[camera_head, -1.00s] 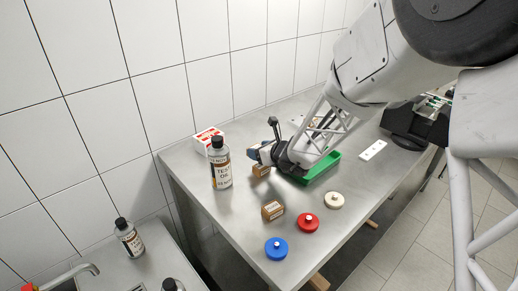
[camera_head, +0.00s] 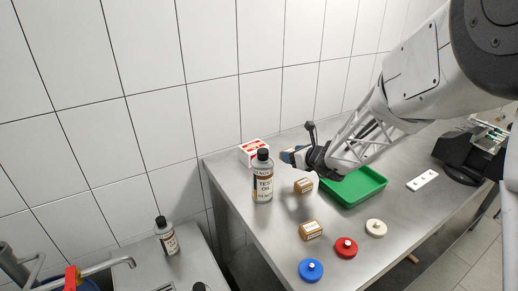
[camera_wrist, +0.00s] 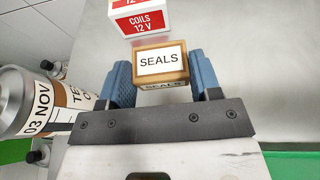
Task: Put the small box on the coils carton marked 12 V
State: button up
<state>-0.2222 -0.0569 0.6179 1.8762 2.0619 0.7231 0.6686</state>
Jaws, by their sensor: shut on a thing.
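The white and red coils carton marked 12 V (camera_head: 254,152) stands on the bench behind the oil bottle; its labelled face also shows at the top of the wrist view (camera_wrist: 140,20). My gripper (camera_head: 288,157) is to the right of the carton, above the bench. In the wrist view my gripper (camera_wrist: 161,78) is shut on a small brown box labelled SEALS (camera_wrist: 160,62), one blue finger on each side. The carton is just ahead of this box; I cannot tell the gap.
The test oil bottle (camera_head: 263,178) stands close to the carton. A green tray (camera_head: 354,190) is under my arm. Blue (camera_head: 311,270), red (camera_head: 346,247) and cream (camera_head: 376,228) knobbed discs lie in front.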

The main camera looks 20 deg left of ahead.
aim_at(258, 140)
jog(key=w+a+r+n+g, duration=0.1)
jog(key=w+a+r, duration=0.2)
jog(key=a, duration=0.4)
jog(key=w+a+r+n+g+y, duration=0.1)
jog(key=w+a+r+n+g, duration=0.1)
jog(key=w+a+r, duration=0.2)
jog(key=a+r, duration=0.2)
jog(key=a, duration=0.1)
jog(key=shift+w+a+r+y, duration=0.15)
jog(key=shift+a+y, duration=0.1)
jog(key=shift+y, duration=0.05)
jog(key=shift+f, duration=3.15)
jog(key=shift+f, duration=1.9)
jog(key=o, duration=0.9)
jog(key=shift+f, duration=0.15)
